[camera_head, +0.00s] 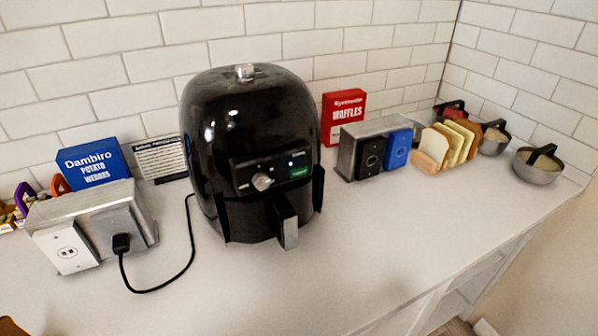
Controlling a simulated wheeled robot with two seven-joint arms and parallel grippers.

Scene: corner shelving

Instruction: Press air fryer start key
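The black air fryer (245,120) stands upright on the white counter, in the middle of the head view. Its control panel (270,168) faces the front right. The panel carries a silver knob (262,182), a small bright light (290,163) and a green rectangular patch (299,172) that looks like a key. Any lettering on it is too small to read. The basket handle (287,225) sticks out below and the basket looks shut. Neither of my grippers can be made out in this view.
A cord runs from the fryer to a plug (122,243) in the metal outlet box (90,215). A blue box (92,165) stands behind it. A red waffles box (342,117), a toaster-like block (366,149), bread slices (450,144) and bowls (537,168) stand right. The front counter (330,270) is clear.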

